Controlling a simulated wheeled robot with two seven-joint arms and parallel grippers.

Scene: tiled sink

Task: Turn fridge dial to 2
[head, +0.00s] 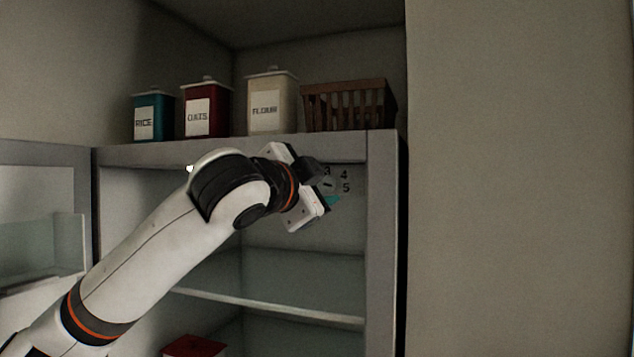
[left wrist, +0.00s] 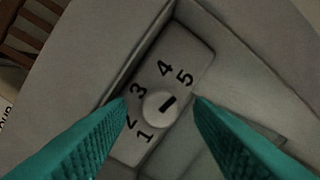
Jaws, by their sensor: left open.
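The fridge dial (left wrist: 159,106) is a small round pale knob with a short dark slanted mark, its upper end toward the 5 side. The numbers 1 to 5 curve around it on a grey panel (left wrist: 190,50). In the head view the dial (head: 329,186) is partly hidden by my left gripper (head: 326,192); 3, 4 and 5 show beside it. The left gripper is open, its teal fingers (left wrist: 160,104) on either side of the dial in the left wrist view. Whether they touch it cannot be told. My right gripper is in neither view.
The fridge (head: 381,240) stands open, with a glass shelf (head: 270,306) and a red item (head: 194,346) inside. Its door (head: 45,155) is at left. On top stand rice (head: 152,116), oats (head: 206,107) and flour (head: 272,102) canisters and a brown basket (head: 347,104).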

